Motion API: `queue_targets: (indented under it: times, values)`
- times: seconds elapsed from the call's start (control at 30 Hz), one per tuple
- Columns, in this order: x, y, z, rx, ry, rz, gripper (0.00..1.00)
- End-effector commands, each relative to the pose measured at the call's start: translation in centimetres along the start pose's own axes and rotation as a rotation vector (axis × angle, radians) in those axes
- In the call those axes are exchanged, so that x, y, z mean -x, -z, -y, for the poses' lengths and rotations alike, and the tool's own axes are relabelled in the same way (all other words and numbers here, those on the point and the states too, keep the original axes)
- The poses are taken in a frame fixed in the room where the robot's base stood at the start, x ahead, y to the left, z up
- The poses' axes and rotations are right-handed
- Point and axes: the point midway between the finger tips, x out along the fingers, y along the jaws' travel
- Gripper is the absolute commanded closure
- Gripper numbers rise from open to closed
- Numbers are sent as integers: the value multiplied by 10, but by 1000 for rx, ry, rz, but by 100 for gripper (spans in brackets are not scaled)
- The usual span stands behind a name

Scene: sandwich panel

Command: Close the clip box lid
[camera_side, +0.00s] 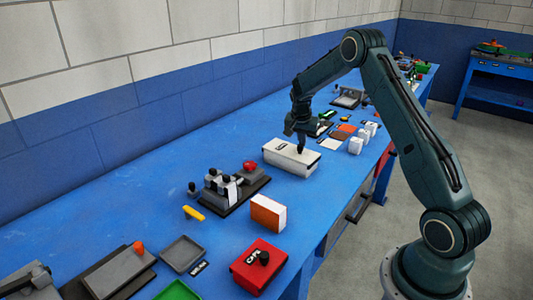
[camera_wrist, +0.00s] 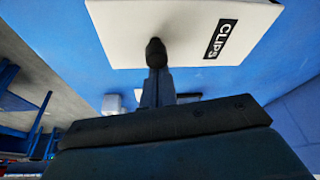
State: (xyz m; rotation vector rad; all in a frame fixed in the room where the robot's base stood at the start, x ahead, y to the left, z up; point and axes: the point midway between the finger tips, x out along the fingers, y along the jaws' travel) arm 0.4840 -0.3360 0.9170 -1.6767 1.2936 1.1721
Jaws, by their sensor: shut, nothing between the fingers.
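The white clip box (camera_side: 284,161) stands on the blue bench in the middle of the side view. Its lid looks flat across the top, and I cannot tell whether it is fully seated. In the wrist view the white lid (camera_wrist: 180,28) fills the top and carries a black "CLIPS" label (camera_wrist: 221,38). My gripper (camera_side: 301,149) points down over the right part of the box, with its tip at or just above the lid. In the wrist view my gripper (camera_wrist: 156,50) is shut and empty, its tip overlapping the lid edge.
White cups (camera_side: 356,145) and an orange block (camera_side: 347,128) stand behind and right of the box. A grey fixture (camera_side: 226,190) with a red knob and an orange-and-white box (camera_side: 268,213) stand nearer the camera. The bench left of the box is clear.

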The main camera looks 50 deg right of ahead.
Motion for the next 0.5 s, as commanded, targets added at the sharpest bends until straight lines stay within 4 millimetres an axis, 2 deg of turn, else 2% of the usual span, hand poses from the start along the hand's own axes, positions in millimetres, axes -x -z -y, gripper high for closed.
queue_targets:
  times: [0.03, 0.2, 0.37, 0.5]
  values:
    - [-1, -11, 2, 19, -3, 23, 100]
    - [-2, -9, 2, 19, -4, 23, 100]
    - [-5, -1, 2, 17, -3, 21, 100]
    - [-10, 14, 1, 9, -2, 14, 100]
